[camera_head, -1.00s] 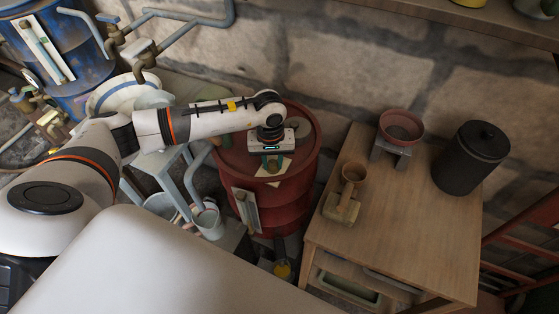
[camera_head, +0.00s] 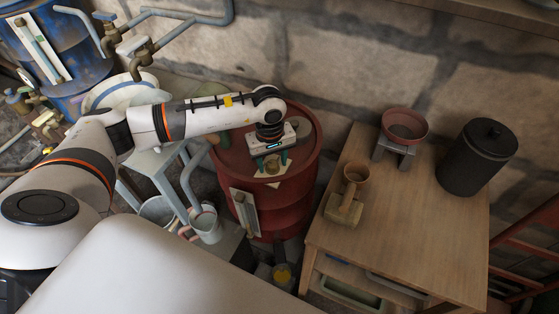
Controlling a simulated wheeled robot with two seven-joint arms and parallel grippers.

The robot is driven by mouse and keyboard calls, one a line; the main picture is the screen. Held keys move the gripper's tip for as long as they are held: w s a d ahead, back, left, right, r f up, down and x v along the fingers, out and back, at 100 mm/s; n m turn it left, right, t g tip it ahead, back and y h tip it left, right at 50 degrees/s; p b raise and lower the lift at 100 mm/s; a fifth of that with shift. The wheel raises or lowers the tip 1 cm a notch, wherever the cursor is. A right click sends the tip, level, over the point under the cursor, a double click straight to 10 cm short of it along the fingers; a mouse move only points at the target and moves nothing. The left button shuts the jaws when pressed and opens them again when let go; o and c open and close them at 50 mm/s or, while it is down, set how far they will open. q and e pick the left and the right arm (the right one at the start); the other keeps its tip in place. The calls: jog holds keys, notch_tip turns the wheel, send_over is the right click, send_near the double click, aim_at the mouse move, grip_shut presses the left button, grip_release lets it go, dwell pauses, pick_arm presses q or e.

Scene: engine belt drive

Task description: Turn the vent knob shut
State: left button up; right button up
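The red drum (camera_head: 300,185) stands in the middle of the view. On its lid is a pale square plate with a small brass vent knob (camera_head: 272,167) on it. My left gripper (camera_head: 271,163) points down over the lid. Its two teal fingers stand apart, one on each side of the knob, with a visible gap. I cannot tell whether either finger touches the knob. The gripper body hides part of the lid behind it. My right gripper is not in view.
A wooden table (camera_head: 410,235) stands to the right, with a wooden mallet (camera_head: 345,207), a reddish bowl (camera_head: 405,123) on a stand and a dark canister (camera_head: 476,157). Grey watering can (camera_head: 206,226) sits left of the drum. A blue drum (camera_head: 75,65) and pipes are at upper left.

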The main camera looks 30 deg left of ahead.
aim_at(273, 165)
pick_arm(q)
jog(key=shift+r, duration=0.25)
notch_tip(273, 165, up, 12)
jog(key=b, duration=0.1)
dwell(0.4)
jog(key=shift+s+d+f, duration=0.1)
